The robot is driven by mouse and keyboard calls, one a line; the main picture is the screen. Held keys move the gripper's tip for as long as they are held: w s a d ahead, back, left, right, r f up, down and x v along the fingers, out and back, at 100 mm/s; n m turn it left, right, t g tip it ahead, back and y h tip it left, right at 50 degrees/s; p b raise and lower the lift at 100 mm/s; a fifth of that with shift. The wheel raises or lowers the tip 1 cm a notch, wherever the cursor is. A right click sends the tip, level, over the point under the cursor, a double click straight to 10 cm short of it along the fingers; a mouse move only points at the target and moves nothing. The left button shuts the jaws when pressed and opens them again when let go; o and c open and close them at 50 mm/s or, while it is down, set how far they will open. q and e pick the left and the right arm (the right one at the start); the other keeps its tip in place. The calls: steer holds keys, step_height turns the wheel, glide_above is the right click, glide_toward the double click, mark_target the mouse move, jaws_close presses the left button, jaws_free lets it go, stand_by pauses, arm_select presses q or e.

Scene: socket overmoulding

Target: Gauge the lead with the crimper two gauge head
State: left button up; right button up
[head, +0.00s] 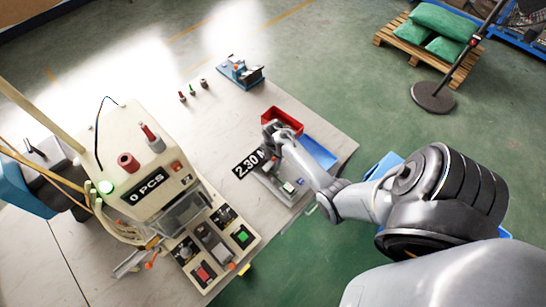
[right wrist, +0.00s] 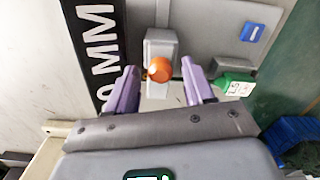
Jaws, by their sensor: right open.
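My right gripper (right wrist: 160,75) is open, with its two purple fingers on either side of an orange knob (right wrist: 159,69). The knob sits on a small grey block (right wrist: 161,46) on the grey gauge plate (right wrist: 215,28). I cannot tell whether the fingers touch the knob; nothing is shut between them. In the head view my right arm partly covers the gauge plate (head: 268,183) and its black display (head: 246,164), which reads 2.30. The display's MM also shows in the right wrist view (right wrist: 98,35). I cannot make out the lead. My left gripper is out of view.
A red bin (head: 292,116) and a blue tray (head: 318,152) lie beside my right arm. The cream crimping machine (head: 135,170), reading 0 PCS, stands at left with a button panel (head: 212,245). A blue fixture (head: 240,71) is at the back. The bench's middle is clear.

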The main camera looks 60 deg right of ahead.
step_height(320, 180, up, 9)
steer(key=shift+r+p, duration=0.1)
steer(key=shift+p, duration=0.3)
steer(key=shift+r, duration=0.85)
